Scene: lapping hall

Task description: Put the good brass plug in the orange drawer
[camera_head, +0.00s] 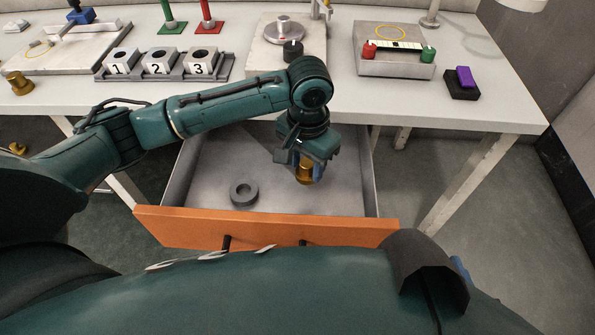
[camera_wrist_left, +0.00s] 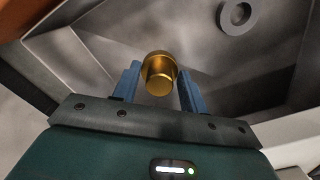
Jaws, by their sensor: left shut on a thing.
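A brass plug (camera_head: 305,170) is held between the blue fingers of my left gripper (camera_head: 308,160). The plug also shows between the fingers in the left wrist view (camera_wrist_left: 159,74). The gripper points down over the inside of the open drawer with the orange front (camera_head: 250,229), toward its right side. I cannot tell whether the plug touches the drawer floor. Another brass plug (camera_head: 18,83) stands on the table's left end. My right gripper is not in view.
A dark grey ring (camera_head: 244,193) lies in the drawer, left of the held plug; it also shows in the wrist view (camera_wrist_left: 236,16). The table (camera_head: 480,111) above holds numbered blocks (camera_head: 160,63), a plate with a turntable (camera_head: 284,30) and a purple-and-black block (camera_head: 463,82).

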